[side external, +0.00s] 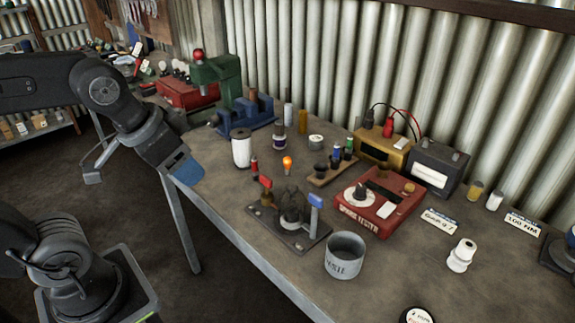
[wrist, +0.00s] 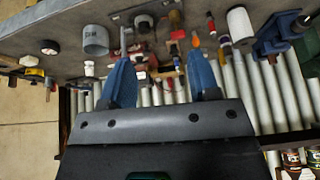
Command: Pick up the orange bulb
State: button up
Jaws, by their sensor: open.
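The orange bulb (side external: 287,162) stands on the grey workbench (side external: 215,195), behind the black clamp fixture and right of the white spool. It also shows in the wrist view (wrist: 195,41), close beyond the tip of the right blue finger. My gripper (side external: 183,170) is at the bench's left edge, left of the bulb and well apart from it. In the wrist view my gripper's two blue fingers (wrist: 160,62) are spread with nothing held between them. In the side view the fingers overlap, so the gap is hidden there.
Near the bulb are a white spool (side external: 241,152), a small red item (side external: 254,167), a fixture with red and blue handles (side external: 290,208) and a wooden rack (side external: 333,170). A grey can (side external: 344,258) and red tester (side external: 380,208) stand nearer. Corrugated wall (side external: 320,70) stands behind.

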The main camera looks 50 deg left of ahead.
jog(key=w+a+r+m+g, duration=0.1)
jog(key=w+r+m+g, duration=0.2)
jog(key=w, duration=0.6)
jog(key=m+g, duration=0.2)
jog(key=m, duration=1.1)
send_over(288, 168)
jog(key=a, duration=0.2)
jog(key=f, duration=1.8)
jog(key=shift+w+d+f, duration=0.1)
jog(key=shift+w+d, duration=0.15)
jog(key=shift+w, duration=0.05)
jog(key=shift+d+f, duration=0.2)
jog(key=shift+f, duration=1.2)
jog(key=shift+d+f, duration=0.15)
jog(key=shift+f, duration=1.2)
jog(key=c, duration=0.8)
